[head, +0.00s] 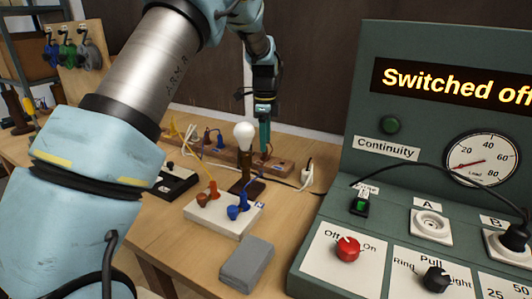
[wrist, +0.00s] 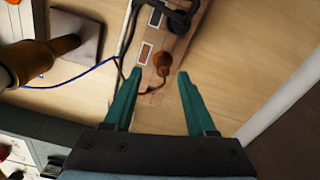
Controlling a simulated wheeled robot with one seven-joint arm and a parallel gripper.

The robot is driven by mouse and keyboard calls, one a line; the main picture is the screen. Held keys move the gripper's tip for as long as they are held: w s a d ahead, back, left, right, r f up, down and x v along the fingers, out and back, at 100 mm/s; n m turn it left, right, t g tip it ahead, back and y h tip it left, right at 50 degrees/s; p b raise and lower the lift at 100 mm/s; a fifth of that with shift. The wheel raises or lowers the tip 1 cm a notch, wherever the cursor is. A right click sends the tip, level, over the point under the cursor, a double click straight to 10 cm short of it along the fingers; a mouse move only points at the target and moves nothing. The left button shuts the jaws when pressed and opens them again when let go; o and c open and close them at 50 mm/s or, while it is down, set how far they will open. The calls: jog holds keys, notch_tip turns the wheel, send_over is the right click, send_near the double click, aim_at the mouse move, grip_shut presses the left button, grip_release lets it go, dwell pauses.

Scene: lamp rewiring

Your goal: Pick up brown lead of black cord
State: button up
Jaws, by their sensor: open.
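In the wrist view, the brown lead (wrist: 162,61) shows as a brown plug-like end on a wooden strip (wrist: 178,50). A thin dark brown wire curves from it to the left. The black cord (wrist: 178,18) lies at the strip's upper end. My gripper (wrist: 160,73) has teal fingers spread apart, with nothing held. The brown end appears between and just beyond the fingertips; the height gap cannot be told. In the head view, my gripper (head: 264,151) points down over the right part of the strip (head: 274,168), behind the lamp; the brown lead is hard to make out there.
A lamp with a white bulb (head: 244,133) stands close in front of my gripper. A white block (head: 222,222) holds brown and blue plugs. A grey block (head: 247,262) lies at the table's front. A green test panel (head: 365,110) rises at right. A blue wire (wrist: 85,72) runs beside the strip.

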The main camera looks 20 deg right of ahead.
aim_at(265, 158)
jog(key=f+p, duration=0.1)
jog(key=f, duration=0.3)
jog(key=shift+w, duration=0.2)
jog(key=shift+c, duration=0.4)
grip_shut()
